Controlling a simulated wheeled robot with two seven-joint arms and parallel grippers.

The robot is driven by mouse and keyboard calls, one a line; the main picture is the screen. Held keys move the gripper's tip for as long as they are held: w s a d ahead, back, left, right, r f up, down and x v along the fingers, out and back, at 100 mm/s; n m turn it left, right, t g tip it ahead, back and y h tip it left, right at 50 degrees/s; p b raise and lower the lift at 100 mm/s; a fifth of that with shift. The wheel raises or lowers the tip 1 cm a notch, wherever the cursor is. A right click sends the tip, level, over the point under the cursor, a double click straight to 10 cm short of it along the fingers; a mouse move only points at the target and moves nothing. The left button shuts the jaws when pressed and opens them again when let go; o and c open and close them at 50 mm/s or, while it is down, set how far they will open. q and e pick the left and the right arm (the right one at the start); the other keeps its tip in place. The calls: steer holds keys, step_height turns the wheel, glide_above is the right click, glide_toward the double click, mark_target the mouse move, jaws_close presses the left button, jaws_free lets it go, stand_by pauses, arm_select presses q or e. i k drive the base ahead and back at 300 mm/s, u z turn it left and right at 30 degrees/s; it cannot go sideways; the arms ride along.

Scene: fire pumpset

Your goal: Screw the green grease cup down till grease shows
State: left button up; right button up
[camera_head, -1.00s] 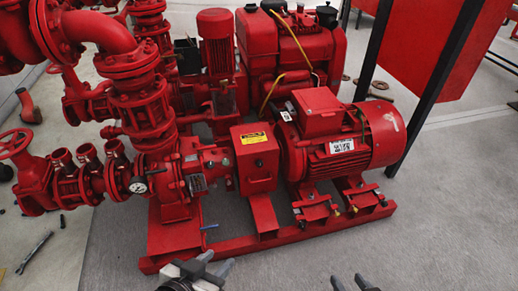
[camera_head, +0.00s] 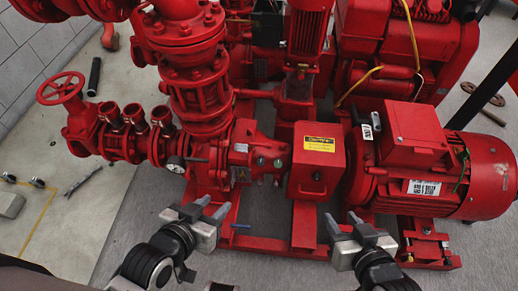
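The red pump (camera_head: 240,165) stands left of the yellow-labelled guard box. Small fittings (camera_head: 261,161) sit on its bearing housing; one may be the green grease cup, but they are too small to tell its colour or any grease. My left gripper (camera_head: 212,208) is in front of and below the pump, apart from it, with its two fingers spread and nothing between them. My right gripper (camera_head: 343,220) is in front of the base frame, right of the guard box's support. Its fingers are also spread and empty.
The guard box (camera_head: 318,160) and the red motor (camera_head: 425,165) stand right of the pump. A valve with a handwheel (camera_head: 60,88) and several pipe stubs are at left. A blue lever (camera_head: 240,225) is near my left gripper.

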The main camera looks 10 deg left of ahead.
mark_target(277, 163)
steer(key=u, duration=2)
steer(key=k, duration=0.8)
steer(key=z, duration=1.4)
steer(key=i, duration=0.5)
steer(key=z, duration=2.2)
steer(key=k, duration=1.85)
steer(key=u, duration=1.15)
